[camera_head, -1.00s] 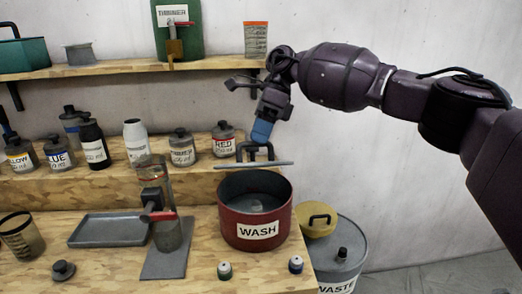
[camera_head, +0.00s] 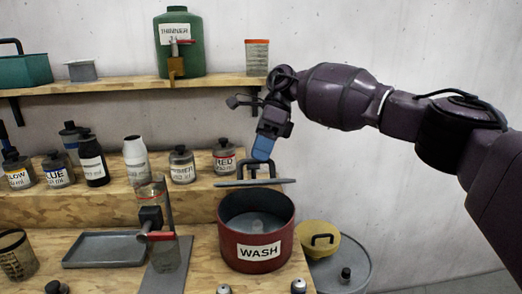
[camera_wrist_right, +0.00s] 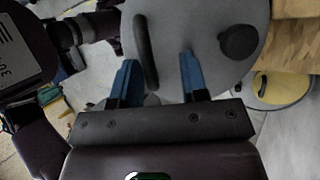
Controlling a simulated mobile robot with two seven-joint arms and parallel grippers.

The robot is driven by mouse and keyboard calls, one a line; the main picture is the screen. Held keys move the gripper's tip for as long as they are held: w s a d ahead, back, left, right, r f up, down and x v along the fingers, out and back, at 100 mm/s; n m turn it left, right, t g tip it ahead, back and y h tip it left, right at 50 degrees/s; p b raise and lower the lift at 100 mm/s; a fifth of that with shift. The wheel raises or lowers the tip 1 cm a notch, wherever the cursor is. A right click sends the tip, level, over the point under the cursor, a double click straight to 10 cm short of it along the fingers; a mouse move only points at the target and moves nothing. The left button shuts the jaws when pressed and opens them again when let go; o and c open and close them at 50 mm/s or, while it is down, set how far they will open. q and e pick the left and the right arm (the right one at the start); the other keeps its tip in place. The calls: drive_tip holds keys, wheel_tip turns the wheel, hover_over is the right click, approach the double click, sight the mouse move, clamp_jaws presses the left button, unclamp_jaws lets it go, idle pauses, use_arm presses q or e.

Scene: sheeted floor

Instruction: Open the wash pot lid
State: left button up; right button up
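The red wash pot (camera_head: 256,243) stands on the bench, its mouth uncovered and its grey inside showing. The grey lid (camera_head: 235,184) is almost edge-on above the pot's rear rim, tilted; whether it touches the rim I cannot tell. My right gripper (camera_head: 262,150) is over the lid's black handle (camera_head: 244,170). In the right wrist view the lid (camera_wrist_right: 195,35) fills the top middle. Its handle (camera_wrist_right: 144,48) lies nearer the left blue fingertip, with a gap towards the right one, so the gripper (camera_wrist_right: 158,70) looks open. My left gripper is out of the head view.
Several labelled bottles, including RED (camera_head: 224,158), line the step behind. A grey tray (camera_head: 105,249) and a dispenser stand (camera_head: 163,255) are left of the pot. A yellow lid (camera_head: 318,238) and a grey waste can (camera_head: 350,264) are at right. A shelf (camera_head: 130,85) runs above.

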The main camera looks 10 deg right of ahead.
drive_tip(key=shift+r, duration=0.15)
drive_tip(key=shift+w+d+r, duration=0.2)
drive_tip(key=shift+w+r, duration=0.05)
drive_tip(key=shift+r, duration=0.2)
drive_tip(key=b+v, duration=0.2)
drive_tip(key=v, duration=0.7)
drive_tip(key=shift+r, duration=0.25)
drive_tip(key=shift+w+d, duration=0.15)
drive_tip(key=shift+d, duration=0.05)
